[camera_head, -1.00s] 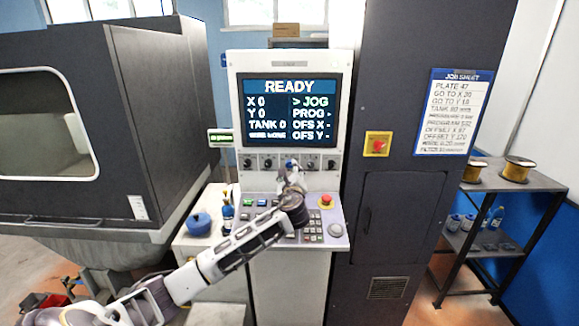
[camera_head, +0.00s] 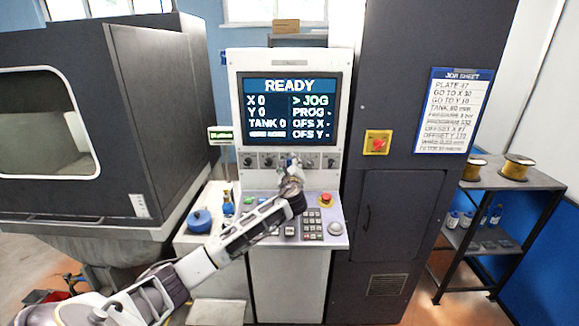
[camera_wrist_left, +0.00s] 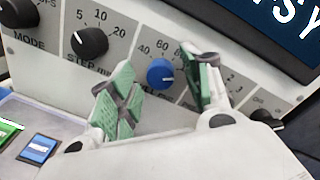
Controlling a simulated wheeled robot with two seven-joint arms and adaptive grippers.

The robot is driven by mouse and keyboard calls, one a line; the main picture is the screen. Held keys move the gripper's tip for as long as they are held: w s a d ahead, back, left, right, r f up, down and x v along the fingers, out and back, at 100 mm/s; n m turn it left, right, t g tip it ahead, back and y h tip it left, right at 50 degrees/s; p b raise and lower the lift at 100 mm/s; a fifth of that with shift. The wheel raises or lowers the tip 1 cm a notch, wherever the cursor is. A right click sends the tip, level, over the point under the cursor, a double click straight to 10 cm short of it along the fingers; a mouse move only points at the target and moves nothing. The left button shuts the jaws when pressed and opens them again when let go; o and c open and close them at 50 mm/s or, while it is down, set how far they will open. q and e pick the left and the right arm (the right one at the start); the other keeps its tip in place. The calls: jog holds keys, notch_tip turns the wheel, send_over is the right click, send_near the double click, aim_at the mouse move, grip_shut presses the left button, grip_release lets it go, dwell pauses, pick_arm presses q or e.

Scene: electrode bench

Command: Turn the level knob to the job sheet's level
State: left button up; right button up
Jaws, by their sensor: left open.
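The blue level knob (camera_wrist_left: 160,73) sits on the console's knob row, with scale marks such as 40, 60 and 80 around it. My left gripper (camera_wrist_left: 160,88) is open, its green-padded fingers on either side of the blue knob in the wrist view, apart from it as far as I can tell. In the head view the left gripper (camera_head: 292,165) is at the knob row and hides the knob. The job sheet (camera_head: 454,110) hangs on the dark cabinet and has a TANK 80 line. The screen (camera_head: 290,110) reads READY and TANK 0. My right gripper is not in view.
Black knobs (camera_wrist_left: 90,42) stand close beside the blue one. Below is the keypad panel (camera_head: 312,222) with a red stop button (camera_head: 326,199). Another red button (camera_head: 378,144) is on the cabinet. A blue pot (camera_head: 199,219) stands at the left.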

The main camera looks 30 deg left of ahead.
pick_arm(q)
jog(key=c, duration=1)
jog(key=shift+c, duration=0.2)
jog(key=shift+f+n+b, duration=0.1)
jog(key=shift+n+b, duration=0.2)
jog(key=shift+n, duration=0.2)
jog(key=shift+n+b, duration=0.65)
jog(key=shift+n, duration=0.55)
jog(key=n+b, duration=0.1)
jog(key=n, duration=0.1)
jog(key=shift+n, duration=0.4)
jog(key=shift+n+h+b, duration=0.3)
jog(key=shift+n+b, duration=0.1)
jog(key=shift+n, duration=0.4)
